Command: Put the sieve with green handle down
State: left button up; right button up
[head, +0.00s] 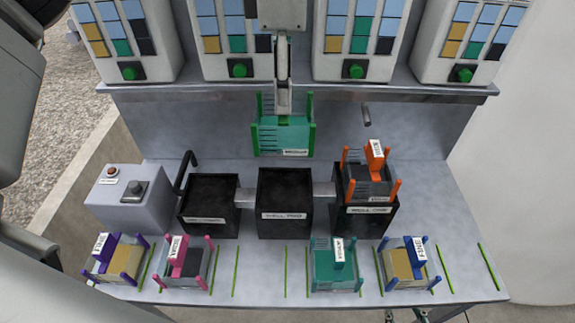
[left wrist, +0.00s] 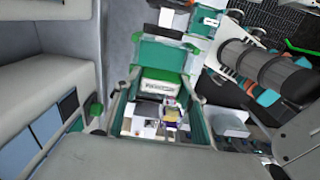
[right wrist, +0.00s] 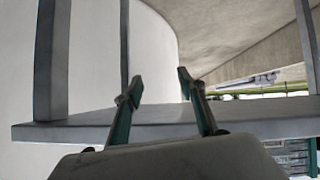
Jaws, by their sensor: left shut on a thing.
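The sieve with green handle (head: 283,138) has a teal body, green posts and a white label. My left gripper (head: 283,108) is shut on it and holds it above the back middle of the bench, behind the black bins. In the left wrist view the sieve (left wrist: 158,55) is between the fingers, its inside cluttered and hard to read. My right gripper (right wrist: 160,92) is open and empty, away from the sieves; its tips show at the head view's bottom edge.
Purple (head: 119,262), pink (head: 183,268), teal (head: 335,268) and blue (head: 408,265) sieves stand along the front edge between green lines. The front middle strip (head: 260,272) is clear. An orange sieve (head: 370,180) sits on the right black bin (head: 362,222). A grey button box (head: 128,200) stands left.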

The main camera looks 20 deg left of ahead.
aim_at(283, 142)
pick_arm(q)
notch_tip(283, 142, down, 13)
jog(key=shift+a+r+p, duration=0.1)
jog(key=shift+r+p, duration=0.1)
jog(key=shift+p, duration=0.25)
notch_tip(283, 142, down, 4)
jog(key=shift+f, duration=0.15)
pick_arm(e)
jog(key=shift+s+d+f+g, duration=0.3)
jog(key=shift+s+d+f, duration=0.1)
jog(key=shift+s, duration=0.15)
jog(key=shift+f, duration=0.1)
pick_arm(q)
jog(key=o, duration=1.2)
jog(key=shift+f, duration=0.2)
jog(key=shift+c, duration=0.2)
jog(key=o, duration=0.4)
jog(key=shift+o, duration=0.2)
jog(key=shift+r, duration=0.1)
pick_arm(e)
jog(key=shift+w+a+r, duration=0.1)
jog(key=shift+w+r, duration=0.2)
jog(key=shift+r, duration=0.2)
